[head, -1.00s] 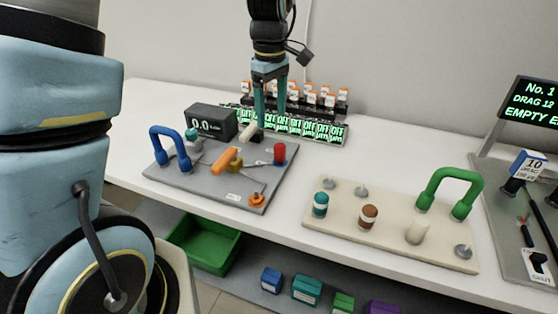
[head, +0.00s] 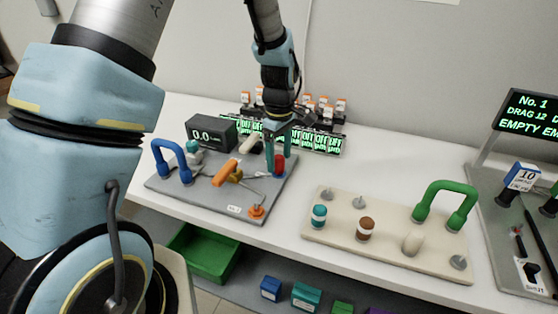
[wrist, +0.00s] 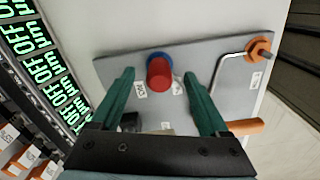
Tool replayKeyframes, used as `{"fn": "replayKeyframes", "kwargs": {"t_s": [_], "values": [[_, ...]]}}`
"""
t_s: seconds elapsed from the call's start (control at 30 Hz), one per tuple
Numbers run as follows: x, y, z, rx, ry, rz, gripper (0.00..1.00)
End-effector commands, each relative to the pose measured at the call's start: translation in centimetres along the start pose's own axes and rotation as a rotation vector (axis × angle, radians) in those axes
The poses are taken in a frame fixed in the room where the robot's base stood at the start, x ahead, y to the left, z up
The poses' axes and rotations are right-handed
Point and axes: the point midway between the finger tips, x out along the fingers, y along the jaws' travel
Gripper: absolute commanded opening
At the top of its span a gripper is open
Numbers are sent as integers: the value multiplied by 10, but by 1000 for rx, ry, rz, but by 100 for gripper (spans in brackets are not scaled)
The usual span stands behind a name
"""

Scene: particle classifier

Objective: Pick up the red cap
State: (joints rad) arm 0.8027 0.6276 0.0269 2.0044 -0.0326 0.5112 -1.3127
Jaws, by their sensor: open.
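The red cap (head: 279,163) stands upright at the back right of the grey board (head: 203,204) on the table. In the wrist view the red cap (wrist: 159,74) has a blue ring at its base and lies ahead, between the lines of the two green fingers. My gripper (head: 277,166) is open and empty. Its fingers reach down around the cap in the head view. In the wrist view the fingertips (wrist: 158,75) are apart on either side of the cap, with no contact visible.
An orange handle (head: 225,173) and a blue arch handle (head: 171,162) stand on the same board. Behind are lit OFF displays (head: 318,142) and small orange-topped bottles. A beige board (head: 385,246) with caps and a green arch handle (head: 446,204) lies right.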

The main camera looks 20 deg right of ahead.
Motion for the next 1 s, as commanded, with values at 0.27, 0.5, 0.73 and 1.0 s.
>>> {"fn": "replayKeyframes", "kwargs": {"t_s": [0.27,0.5,0.73,1.0], "values": [[7,0,0,1,0,2,79],[7,0,0,1,0,1,57],[7,0,0,1,0,1,31],[7,0,0,1,0,1,1]]}}
